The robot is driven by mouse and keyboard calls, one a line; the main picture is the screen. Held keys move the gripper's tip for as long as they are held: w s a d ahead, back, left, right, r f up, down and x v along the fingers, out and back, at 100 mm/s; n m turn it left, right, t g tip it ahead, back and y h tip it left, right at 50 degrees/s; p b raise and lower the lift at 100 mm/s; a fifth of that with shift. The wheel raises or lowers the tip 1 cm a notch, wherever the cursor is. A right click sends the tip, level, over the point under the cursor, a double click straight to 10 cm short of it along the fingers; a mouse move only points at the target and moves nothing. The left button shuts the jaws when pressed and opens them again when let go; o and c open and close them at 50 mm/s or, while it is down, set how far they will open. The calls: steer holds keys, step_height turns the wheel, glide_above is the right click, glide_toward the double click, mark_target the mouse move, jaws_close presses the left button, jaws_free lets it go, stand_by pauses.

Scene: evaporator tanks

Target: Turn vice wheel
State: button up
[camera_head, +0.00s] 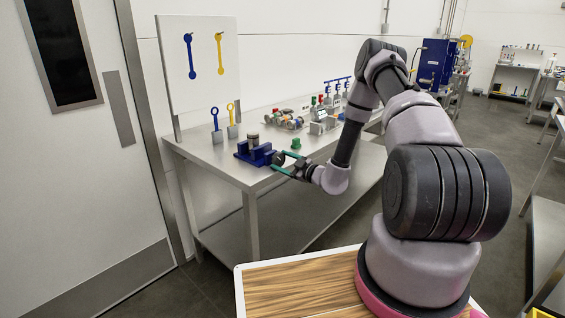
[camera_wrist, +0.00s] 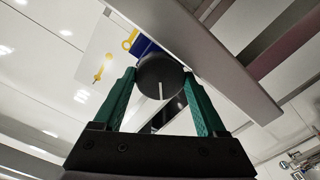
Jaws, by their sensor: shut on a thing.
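The blue vice (camera_head: 250,153) stands at the near left end of the steel workbench, with a dark round piece on top. Its dark, round wheel (camera_head: 279,158) faces my arm; in the wrist view the wheel (camera_wrist: 158,68) shows a pale line on its face. My gripper (camera_head: 282,163) has its green fingers on either side of the wheel. In the wrist view my gripper (camera_wrist: 160,80) is shut on the wheel. Part of the vice body (camera_wrist: 148,46) shows behind the wheel, and the rest is hidden there.
The steel workbench (camera_head: 225,172) has its edge close by my gripper. A green piece (camera_head: 296,143) sits just right of the vice. Blue (camera_head: 216,134) and yellow (camera_head: 232,130) tools stand behind it, before a white tool board (camera_head: 204,85). Valve fittings (camera_head: 289,121) lie farther along.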

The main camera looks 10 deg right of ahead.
steer(key=o, duration=1.3)
